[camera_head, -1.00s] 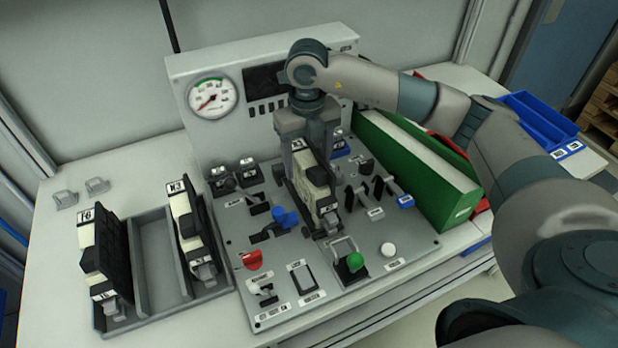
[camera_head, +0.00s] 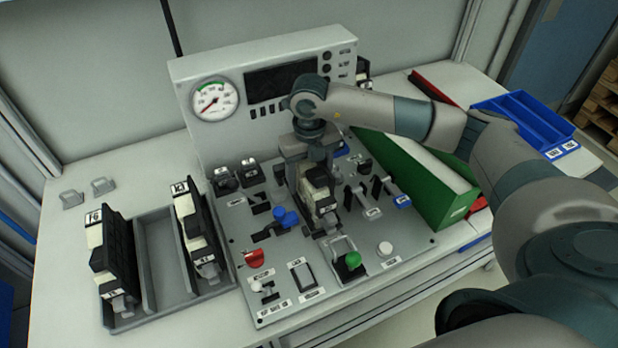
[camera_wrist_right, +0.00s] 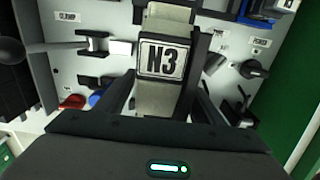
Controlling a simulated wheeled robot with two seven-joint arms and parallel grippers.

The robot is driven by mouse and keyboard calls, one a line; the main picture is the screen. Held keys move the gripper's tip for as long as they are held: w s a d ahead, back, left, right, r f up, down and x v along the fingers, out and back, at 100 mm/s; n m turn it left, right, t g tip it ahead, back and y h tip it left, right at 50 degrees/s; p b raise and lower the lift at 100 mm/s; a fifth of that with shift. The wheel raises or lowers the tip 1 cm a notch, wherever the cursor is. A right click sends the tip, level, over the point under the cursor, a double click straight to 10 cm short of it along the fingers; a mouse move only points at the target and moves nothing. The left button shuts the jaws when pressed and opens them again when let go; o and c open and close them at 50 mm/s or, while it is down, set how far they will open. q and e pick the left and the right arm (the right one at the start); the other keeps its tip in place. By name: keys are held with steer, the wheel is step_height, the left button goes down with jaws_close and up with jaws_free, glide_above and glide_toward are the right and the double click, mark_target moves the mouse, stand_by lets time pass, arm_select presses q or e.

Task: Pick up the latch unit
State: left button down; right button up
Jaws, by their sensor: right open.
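A cream and black unit (camera_head: 318,184) stands in the middle of the grey control panel. My right gripper (camera_head: 308,172) has come down over this unit from above. Its dark fingers (camera_wrist_right: 160,95) lie on either side of the unit, open. I cannot tell whether they touch it. The gripper hides the unit's upper part in the head view. My left gripper is not in view.
Two similar units, a left one (camera_head: 112,250) and a right one (camera_head: 190,222), stand in a grey tray (camera_head: 147,262). The panel (camera_head: 225,215) carries switches, levers and a red knob (camera_head: 254,258). A green box (camera_head: 462,210) and a blue bin (camera_head: 541,120) stand to the right.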

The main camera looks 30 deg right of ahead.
steer(key=shift+f, duration=0.4)
steer(key=shift+c, duration=0.3)
steer(key=c, duration=1.3)
steer(key=shift+c, duration=0.2)
steer(key=shift+r, duration=0.15)
